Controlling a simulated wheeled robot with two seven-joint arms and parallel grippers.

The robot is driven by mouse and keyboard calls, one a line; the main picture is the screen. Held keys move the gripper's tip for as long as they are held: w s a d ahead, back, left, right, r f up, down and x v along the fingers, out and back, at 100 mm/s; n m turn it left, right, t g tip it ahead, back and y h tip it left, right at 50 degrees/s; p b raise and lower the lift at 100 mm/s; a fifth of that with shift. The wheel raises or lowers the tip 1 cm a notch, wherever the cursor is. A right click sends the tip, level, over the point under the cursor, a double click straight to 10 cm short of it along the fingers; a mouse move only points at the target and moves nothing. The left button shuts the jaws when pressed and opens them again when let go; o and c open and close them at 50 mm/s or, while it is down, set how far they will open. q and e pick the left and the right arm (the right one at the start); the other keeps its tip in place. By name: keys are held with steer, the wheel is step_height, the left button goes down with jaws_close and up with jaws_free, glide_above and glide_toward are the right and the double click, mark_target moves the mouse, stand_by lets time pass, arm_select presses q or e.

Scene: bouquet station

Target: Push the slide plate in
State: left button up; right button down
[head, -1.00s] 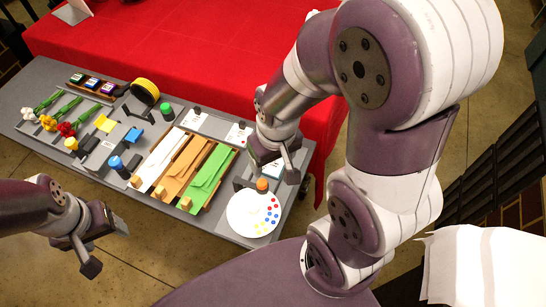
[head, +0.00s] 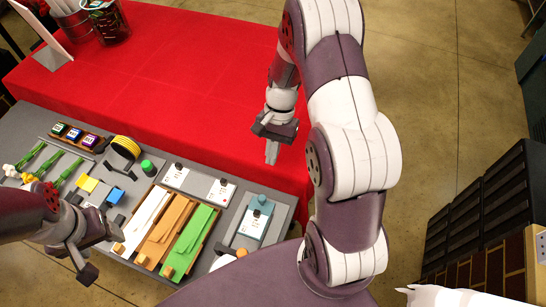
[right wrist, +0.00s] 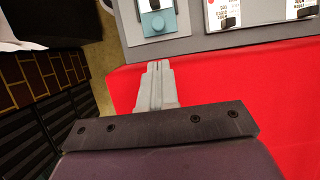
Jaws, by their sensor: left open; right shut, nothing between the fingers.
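A white card lies in front of the knob. It also shows at the top of the right wrist view (right wrist: 158,22). My right gripper (head: 271,155) is shut and empty above the red table, behind the plate and apart from it. Its closed fingers (right wrist: 156,75) point toward the station edge in the right wrist view. My left gripper (head: 100,250) is open and empty at the station's near left side.
White, tan and green paper stacks (head: 190,243) lie left of the plate. Two white cards (head: 220,192) with black clips lie behind them. The red table (head: 200,80) is mostly clear.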

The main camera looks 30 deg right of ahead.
steer(key=p+x, duration=0.1)
steer(key=x, duration=0.7)
steer(key=shift+s+a+f, duration=0.1)
steer(key=shift+a+f, duration=0.05)
steer(key=shift+f, duration=0.05)
steer(key=shift+s+a+f, duration=0.25)
steer(key=shift+s+a, duration=0.05)
steer(key=shift+w+d, duration=0.1)
steer(key=shift+d, duration=0.05)
